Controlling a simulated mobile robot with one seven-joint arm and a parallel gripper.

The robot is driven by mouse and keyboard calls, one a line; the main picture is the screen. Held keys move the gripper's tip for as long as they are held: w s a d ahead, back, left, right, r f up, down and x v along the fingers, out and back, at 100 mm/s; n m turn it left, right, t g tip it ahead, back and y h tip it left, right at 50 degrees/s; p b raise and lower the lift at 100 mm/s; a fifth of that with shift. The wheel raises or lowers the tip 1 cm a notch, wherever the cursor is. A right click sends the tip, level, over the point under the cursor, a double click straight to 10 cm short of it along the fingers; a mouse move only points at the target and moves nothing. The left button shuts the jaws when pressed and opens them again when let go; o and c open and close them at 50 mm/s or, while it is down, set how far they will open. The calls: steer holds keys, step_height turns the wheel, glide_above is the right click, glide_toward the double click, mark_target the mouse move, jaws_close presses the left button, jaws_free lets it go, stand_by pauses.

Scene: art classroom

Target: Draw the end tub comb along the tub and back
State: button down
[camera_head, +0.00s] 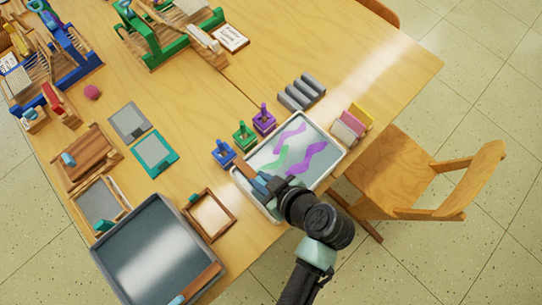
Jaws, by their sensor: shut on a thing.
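A pale-rimmed tub (334,165) sits at the table's near edge, with grey liquid and wavy purple and green streaks on its surface. A comb with a brown wooden bar (243,171) lies at the tub's left end. My gripper (268,186) reaches in over the tub's near-left side and is shut on the comb. The gripper hides part of the comb and of the tub's near corner. I cannot see whether the comb's teeth touch the liquid.
Blue (223,153), green (243,136) and purple (264,119) pots stand along the tub's far side. Grey rolls (301,92) and coloured blocks (350,124) are nearby. A wooden frame (209,215) and a larger dark tub (157,250) lie left. A chair (420,180) stands right.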

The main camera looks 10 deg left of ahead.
steer(key=shift+s+a, duration=0.55)
steer(key=shift+s, duration=0.2)
steer(key=c, duration=0.8)
jaws_free()
steer(key=shift+s, duration=0.15)
steer(key=shift+c, duration=0.2)
steer(key=shift+r, duration=0.1)
steer(key=v, duration=1.2)
steer(key=shift+d+r, duration=0.2)
steer(key=shift+d, duration=0.1)
steer(key=shift+s, duration=0.15)
